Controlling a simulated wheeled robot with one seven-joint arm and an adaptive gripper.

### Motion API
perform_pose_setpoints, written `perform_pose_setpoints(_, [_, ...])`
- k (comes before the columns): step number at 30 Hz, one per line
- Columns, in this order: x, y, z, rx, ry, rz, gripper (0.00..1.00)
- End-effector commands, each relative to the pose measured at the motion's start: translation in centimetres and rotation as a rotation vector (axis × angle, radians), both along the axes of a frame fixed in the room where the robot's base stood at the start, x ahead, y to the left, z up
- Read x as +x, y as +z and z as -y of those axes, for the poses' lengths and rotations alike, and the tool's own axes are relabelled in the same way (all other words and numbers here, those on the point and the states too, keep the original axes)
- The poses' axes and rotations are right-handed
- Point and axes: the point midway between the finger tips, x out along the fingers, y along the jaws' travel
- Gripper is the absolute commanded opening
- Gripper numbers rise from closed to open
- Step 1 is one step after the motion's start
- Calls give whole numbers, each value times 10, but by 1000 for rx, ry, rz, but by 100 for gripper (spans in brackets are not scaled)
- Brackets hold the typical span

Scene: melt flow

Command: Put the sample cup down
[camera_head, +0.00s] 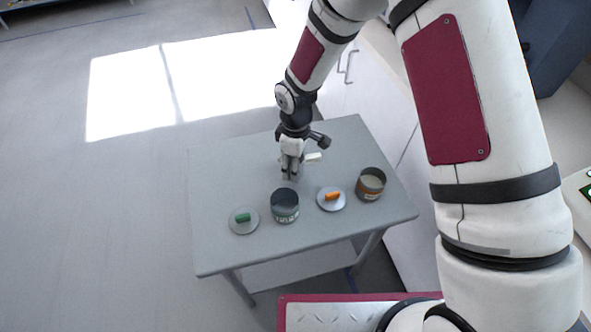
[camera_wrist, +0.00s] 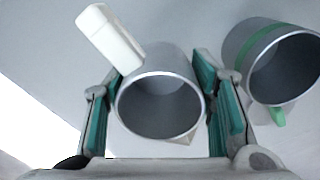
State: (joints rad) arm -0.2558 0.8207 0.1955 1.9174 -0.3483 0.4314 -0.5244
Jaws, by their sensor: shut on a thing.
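My gripper (camera_wrist: 163,108) is shut on the grey, open-topped sample cup (camera_wrist: 158,90), with a teal finger pad on either side of it. The cup looks empty inside. In the head view my gripper (camera_head: 290,174) is low over the middle of the grey table (camera_head: 235,172), behind the green-marked can. The cup is mostly hidden there, and I cannot tell whether its base touches the tabletop. A white block (camera_wrist: 110,38) overlaps the cup's upper left rim in the wrist view; I cannot tell whether it is attached.
A green-marked can (camera_head: 285,212) stands close to the gripper. A disc with a green handle (camera_head: 243,217) lies left of it. A disc with an orange handle (camera_head: 332,196) and an orange-marked can (camera_head: 371,187) are on the right. The table's left part is clear.

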Motion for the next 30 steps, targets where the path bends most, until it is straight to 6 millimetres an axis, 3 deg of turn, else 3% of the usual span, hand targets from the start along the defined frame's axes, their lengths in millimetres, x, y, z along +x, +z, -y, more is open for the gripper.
perform_pose_setpoints(6, [-1, -28, 0, -1, 0, -3, 21])
perform_pose_setpoints(17, [0, -31, 0, -1, 0, -1, 21])
perform_pose_setpoints(18, [0, -31, 0, -1, 0, -1, 57])
perform_pose_setpoints(20, [0, -30, 0, -1, 0, -1, 70])
perform_pose_setpoints(30, [0, -29, 0, -1, 0, -1, 70])
